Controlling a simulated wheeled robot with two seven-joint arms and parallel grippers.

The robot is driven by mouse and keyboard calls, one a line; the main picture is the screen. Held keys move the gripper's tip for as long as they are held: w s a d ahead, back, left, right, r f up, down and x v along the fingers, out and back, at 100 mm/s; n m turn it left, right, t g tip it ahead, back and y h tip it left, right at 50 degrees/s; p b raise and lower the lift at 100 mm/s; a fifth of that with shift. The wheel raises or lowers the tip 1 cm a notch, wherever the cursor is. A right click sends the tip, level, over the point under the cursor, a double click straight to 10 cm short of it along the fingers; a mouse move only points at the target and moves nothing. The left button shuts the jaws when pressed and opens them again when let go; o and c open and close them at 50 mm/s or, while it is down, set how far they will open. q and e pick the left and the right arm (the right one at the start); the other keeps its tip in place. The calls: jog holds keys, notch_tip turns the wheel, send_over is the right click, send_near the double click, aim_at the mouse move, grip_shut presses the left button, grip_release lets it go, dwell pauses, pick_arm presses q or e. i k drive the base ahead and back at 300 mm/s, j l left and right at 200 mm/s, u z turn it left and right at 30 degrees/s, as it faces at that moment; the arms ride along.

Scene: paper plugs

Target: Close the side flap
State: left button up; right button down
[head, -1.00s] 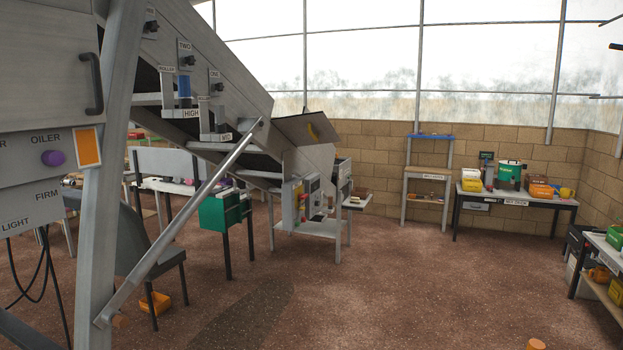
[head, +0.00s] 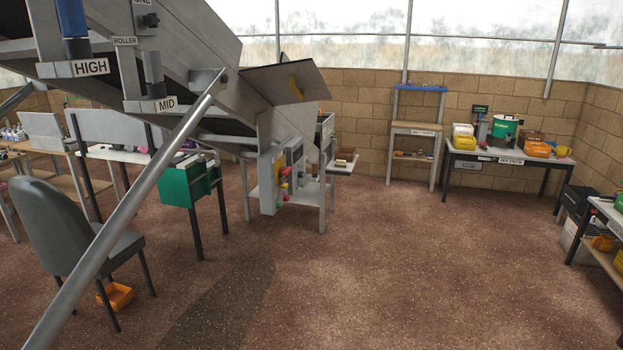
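Neither of my grippers is in view.
A slanting metal strut (head: 135,200) crosses the near left. A chair (head: 70,225), a green box (head: 188,183) and a grey control box (head: 280,175) stand below the machine. A bench (head: 510,160) and shelf (head: 415,130) line the wall. The middle floor is clear.

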aim_at(299, 80)
jog(key=i, duration=1.8)
jog(key=l+z, duration=0.05)
jog(key=l, duration=0.1)
